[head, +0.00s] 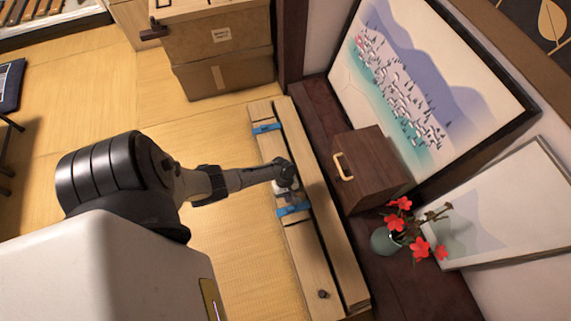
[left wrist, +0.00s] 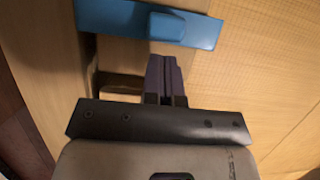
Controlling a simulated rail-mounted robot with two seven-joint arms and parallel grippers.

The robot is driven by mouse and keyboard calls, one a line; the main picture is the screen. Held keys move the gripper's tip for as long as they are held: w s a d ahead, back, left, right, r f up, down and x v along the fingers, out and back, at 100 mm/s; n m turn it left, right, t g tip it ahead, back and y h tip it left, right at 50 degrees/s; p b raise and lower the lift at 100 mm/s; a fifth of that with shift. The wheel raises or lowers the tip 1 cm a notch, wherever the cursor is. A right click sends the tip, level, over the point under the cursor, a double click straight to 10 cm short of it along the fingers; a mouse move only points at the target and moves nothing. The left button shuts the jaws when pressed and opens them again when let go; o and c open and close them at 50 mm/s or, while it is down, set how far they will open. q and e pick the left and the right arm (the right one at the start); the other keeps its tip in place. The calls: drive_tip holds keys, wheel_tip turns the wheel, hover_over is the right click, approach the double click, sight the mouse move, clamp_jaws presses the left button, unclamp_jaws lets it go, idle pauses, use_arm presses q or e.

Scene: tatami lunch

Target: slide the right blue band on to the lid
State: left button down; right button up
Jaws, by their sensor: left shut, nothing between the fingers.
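A long pale wooden box (head: 328,235) lies beside the dark wooden ledge, with a dark gap running along its length. Two blue bands lie across its left strip: a far one (head: 267,128) and a near one (head: 293,209). My left gripper (head: 287,190) is over the strip, just beyond the near band. In the left wrist view, the shut, empty fingers (left wrist: 164,66) point at a blue band (left wrist: 110,17) with a raised block. I cannot tell whether they touch it. The wood under my gripper is partly hidden. My right gripper is out of view.
Cardboard boxes (head: 225,72) stand beyond the far end. On the dark ledge (head: 315,105) are a brown drawer box (head: 375,165) and a vase (head: 386,241) with red flowers. A round knob (head: 323,294) sits at the near end. Tatami (head: 245,260) left of the box is clear.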

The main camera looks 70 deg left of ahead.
sight(291, 213)
use_arm(q)
drive_tip(key=shift+d, duration=0.5)
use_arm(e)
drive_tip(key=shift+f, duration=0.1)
use_arm(q)
drive_tip(key=shift+s+d+r+p, duration=0.1)
drive_tip(key=shift+d+r+p, duration=0.05)
drive_tip(key=shift+d+p, duration=0.25)
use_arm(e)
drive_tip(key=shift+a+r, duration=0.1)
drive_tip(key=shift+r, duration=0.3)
use_arm(q)
drive_tip(key=d+p, duration=0.2)
drive_tip(key=d, duration=0.2)
drive_tip(key=shift+s+r+p, duration=0.2)
drive_tip(key=shift+r+p, duration=0.1)
drive_tip(key=shift+p, duration=0.1)
drive_tip(key=d, duration=0.2)
drive_tip(key=d+p, duration=0.1)
drive_tip(key=d, duration=0.2)
drive_tip(key=d+p, duration=0.1)
drive_tip(key=d, duration=0.1)
drive_tip(key=shift+s+d+f, duration=0.3)
drive_tip(key=shift+f, duration=0.1)
drive_tip(key=shift+d, duration=0.1)
drive_tip(key=shift+f, duration=0.1)
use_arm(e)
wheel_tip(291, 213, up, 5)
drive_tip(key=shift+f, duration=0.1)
